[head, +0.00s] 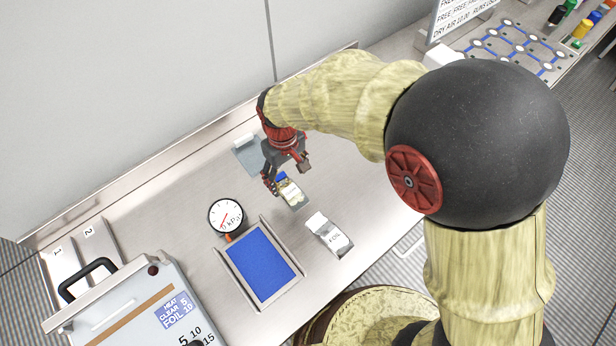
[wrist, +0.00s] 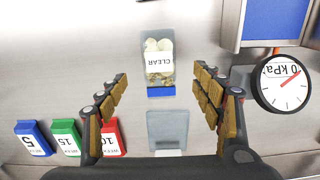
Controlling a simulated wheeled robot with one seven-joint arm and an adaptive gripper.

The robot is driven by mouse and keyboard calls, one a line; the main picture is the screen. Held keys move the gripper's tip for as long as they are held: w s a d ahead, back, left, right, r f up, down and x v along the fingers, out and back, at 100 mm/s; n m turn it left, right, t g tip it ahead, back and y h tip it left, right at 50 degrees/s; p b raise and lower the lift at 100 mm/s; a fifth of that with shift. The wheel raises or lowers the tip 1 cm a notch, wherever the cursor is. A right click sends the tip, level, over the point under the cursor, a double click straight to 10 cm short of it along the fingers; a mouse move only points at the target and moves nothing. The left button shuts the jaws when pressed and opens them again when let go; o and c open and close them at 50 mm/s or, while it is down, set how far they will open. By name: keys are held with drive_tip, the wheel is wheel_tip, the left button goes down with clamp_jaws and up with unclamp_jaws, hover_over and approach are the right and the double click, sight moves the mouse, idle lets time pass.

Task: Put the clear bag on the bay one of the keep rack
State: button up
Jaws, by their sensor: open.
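The clear bag (head: 291,193) lies flat on the steel bench, with a CLEAR label, pale contents and a blue strip at one end. In the wrist view the bag (wrist: 159,62) is ahead of and between the spread fingers, its blue strip nearest me. My gripper (head: 287,174) is open and empty above the blue end; its fingers also show in the wrist view (wrist: 160,78). I see no finger touching the bag. The keep rack, apparently the plates marked 1 and 2, is at far left; bay one (head: 62,262) carries the 1 and looks empty.
A gauge (head: 226,217) and a blue-floored tray (head: 217,253) stand left of the bag. A FOIL pouch (head: 329,235) lies nearer the front edge. A grey pouch (wrist: 167,131) lies behind. The handled sealer box (head: 150,310) stands in front of the rack.

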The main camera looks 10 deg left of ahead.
sight(290, 190)
drive_tip(key=shift+w+a, duration=0.1)
drive_tip(key=shift+a, duration=0.05)
drive_tip(key=shift+f, duration=0.35)
wheel_tip(290, 190, down, 7)
drive_tip(key=shift+r+b, duration=0.1)
drive_tip(key=shift+b, duration=1.05)
drive_tip(key=shift+c, duration=1)
drive_tip(key=c, duration=0.6)
